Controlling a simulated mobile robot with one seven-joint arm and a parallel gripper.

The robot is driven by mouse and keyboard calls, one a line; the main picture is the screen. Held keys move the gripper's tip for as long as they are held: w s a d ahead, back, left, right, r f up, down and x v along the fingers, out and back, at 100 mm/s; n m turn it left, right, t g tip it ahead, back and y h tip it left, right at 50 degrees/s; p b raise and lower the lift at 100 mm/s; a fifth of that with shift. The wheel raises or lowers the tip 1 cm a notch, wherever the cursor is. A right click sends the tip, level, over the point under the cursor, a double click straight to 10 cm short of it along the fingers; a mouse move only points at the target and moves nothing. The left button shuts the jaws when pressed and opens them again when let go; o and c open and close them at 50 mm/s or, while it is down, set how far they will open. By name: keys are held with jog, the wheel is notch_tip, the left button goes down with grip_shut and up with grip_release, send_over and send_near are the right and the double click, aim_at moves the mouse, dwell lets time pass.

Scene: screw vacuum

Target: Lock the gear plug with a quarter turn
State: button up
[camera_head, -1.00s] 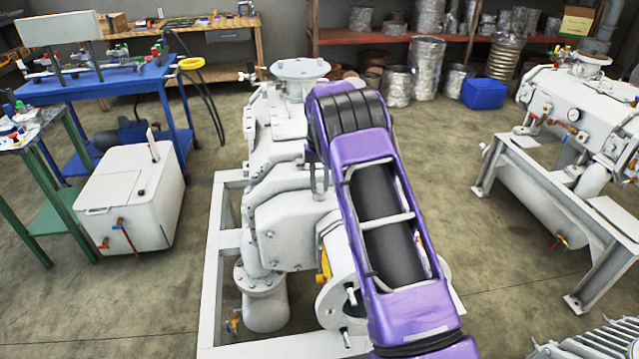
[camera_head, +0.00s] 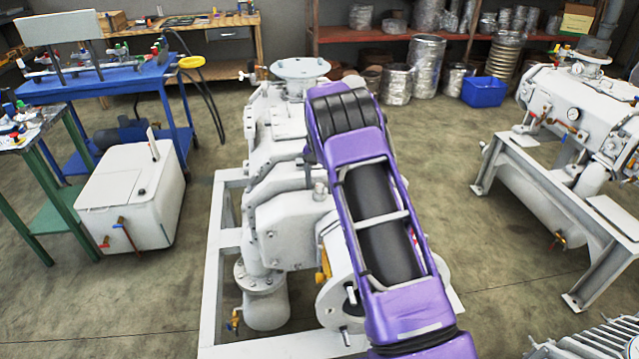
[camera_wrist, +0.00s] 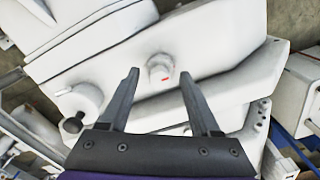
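The gear plug (camera_wrist: 160,67) is a short, light-grey round knob on the white pump housing (camera_wrist: 215,50), with a small red mark by its lower edge. In the wrist view it appears between the fingertips of my gripper (camera_wrist: 159,75), with gaps on both sides. My gripper is open and empty; how far the tips are from the plug in depth is unclear. In the head view, a small grey plug (camera_head: 319,190) shows on top of the pump housing (camera_head: 300,225), beside my purple arm. The gripper is mostly hidden there behind the arm.
A larger white round fitting (camera_wrist: 85,98) and a dark knob (camera_wrist: 72,125) lie left of the gripper in the wrist view. A white tank (camera_head: 130,195) stands left of the pump, and a second machine (camera_head: 575,110) stands at the right. Open floor lies between.

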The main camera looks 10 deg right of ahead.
jog(key=shift+r, duration=0.1)
notch_tip(320, 180, up, 17)
jog(key=p, duration=0.1)
jog(key=shift+r, duration=0.15)
dwell(0.3)
